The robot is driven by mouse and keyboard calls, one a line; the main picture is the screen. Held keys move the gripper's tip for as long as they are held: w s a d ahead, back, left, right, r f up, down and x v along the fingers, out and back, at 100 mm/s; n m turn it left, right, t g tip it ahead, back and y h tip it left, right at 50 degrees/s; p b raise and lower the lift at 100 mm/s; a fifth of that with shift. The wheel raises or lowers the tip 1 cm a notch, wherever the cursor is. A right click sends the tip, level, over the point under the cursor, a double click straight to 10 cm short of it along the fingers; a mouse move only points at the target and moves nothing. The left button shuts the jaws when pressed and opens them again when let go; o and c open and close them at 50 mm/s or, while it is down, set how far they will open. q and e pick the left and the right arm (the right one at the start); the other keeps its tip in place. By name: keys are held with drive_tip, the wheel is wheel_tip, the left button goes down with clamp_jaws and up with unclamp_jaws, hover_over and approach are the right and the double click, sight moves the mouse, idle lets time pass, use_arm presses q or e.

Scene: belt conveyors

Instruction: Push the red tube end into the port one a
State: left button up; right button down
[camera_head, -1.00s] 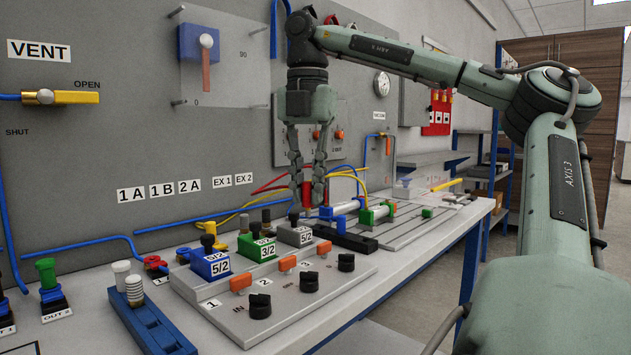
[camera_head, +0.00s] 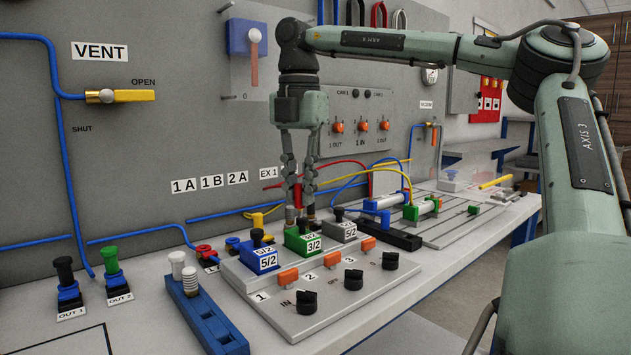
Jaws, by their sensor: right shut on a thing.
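The red tube (camera_head: 348,162) arcs over the blue and yellow tubes to the right of my right gripper. A short red stretch (camera_head: 270,188) also shows left of the fingers. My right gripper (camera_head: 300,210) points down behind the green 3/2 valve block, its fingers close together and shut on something. The red tube passes at the fingers and is most likely what it holds; the held end is hidden. The 1A label (camera_head: 184,186) is on the grey panel, left of the gripper. I cannot make out the port one a opening. My left gripper is not in view.
The valve console (camera_head: 320,305) with the blue (camera_head: 262,262), green (camera_head: 303,243) and grey valve blocks stands in front of the gripper. A blue rail block (camera_head: 205,320) lies at front left. Red ring fittings (camera_head: 203,251) sit behind it. Blue tubes run along the panel.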

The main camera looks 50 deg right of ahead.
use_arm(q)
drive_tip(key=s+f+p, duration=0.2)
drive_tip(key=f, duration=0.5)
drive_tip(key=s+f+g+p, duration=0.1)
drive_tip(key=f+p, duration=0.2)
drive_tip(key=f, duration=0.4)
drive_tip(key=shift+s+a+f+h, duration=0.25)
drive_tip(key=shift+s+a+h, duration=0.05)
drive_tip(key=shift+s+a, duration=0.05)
use_arm(e)
drive_tip(key=w+a+f, duration=0.1)
drive_tip(key=w+a, duration=0.3)
drive_tip(key=w, duration=0.4)
drive_tip(key=w+a+f, duration=0.1)
drive_tip(key=w+a, duration=0.3)
drive_tip(key=w, duration=0.4)
drive_tip(key=shift+w+a, duration=0.3)
drive_tip(key=shift+w, duration=0.05)
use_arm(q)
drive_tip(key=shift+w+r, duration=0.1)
